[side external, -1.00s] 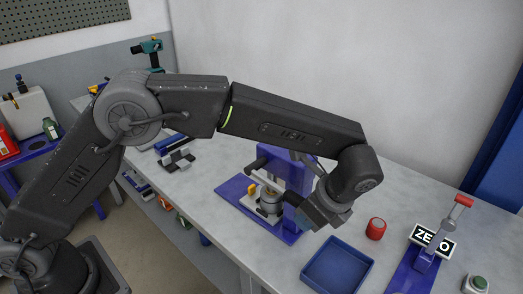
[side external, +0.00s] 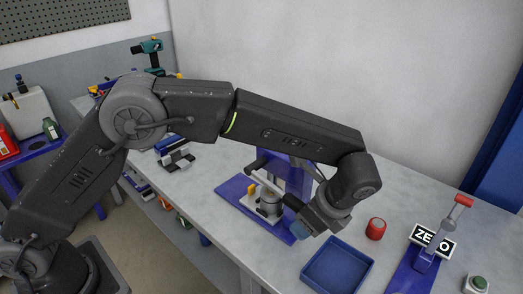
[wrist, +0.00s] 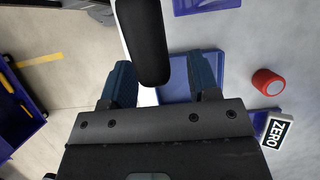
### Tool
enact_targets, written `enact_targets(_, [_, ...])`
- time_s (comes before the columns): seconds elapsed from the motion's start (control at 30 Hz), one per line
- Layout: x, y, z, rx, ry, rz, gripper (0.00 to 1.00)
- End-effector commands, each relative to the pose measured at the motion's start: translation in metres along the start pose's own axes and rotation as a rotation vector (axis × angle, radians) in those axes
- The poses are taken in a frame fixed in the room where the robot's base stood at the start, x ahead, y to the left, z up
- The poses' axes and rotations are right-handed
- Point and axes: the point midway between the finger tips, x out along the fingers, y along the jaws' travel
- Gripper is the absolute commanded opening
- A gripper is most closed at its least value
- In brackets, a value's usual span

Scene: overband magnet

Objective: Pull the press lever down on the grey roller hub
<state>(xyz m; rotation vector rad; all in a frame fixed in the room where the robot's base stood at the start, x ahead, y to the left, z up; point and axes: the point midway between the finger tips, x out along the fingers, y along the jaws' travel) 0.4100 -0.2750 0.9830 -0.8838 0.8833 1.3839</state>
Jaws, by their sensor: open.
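The purple press (side external: 292,178) stands on the table on a purple base. The grey roller hub (side external: 268,209) sits low in it, partly covered by the pale bar of the press lever. The lever's black grip (side external: 292,201) points toward my gripper (side external: 304,224). In the wrist view the black grip (wrist: 143,45) reaches down from the top edge between the two blue fingers of my gripper (wrist: 162,78), nearer the left finger. The fingers are apart, with a gap on both sides of the grip. My wrist hides part of the press in the side view.
A blue tray (side external: 338,267) lies just right of my gripper. A red cylinder (side external: 376,228) stands behind it.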

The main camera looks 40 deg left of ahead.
Motion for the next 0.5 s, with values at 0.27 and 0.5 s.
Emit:
enact_targets(0.27, [-0.021,0.000,-0.018,0.001,0.001,-0.001,0.55])
enact_targets(0.5, [-0.038,0.000,-0.033,0.001,0.000,-0.001,0.55])
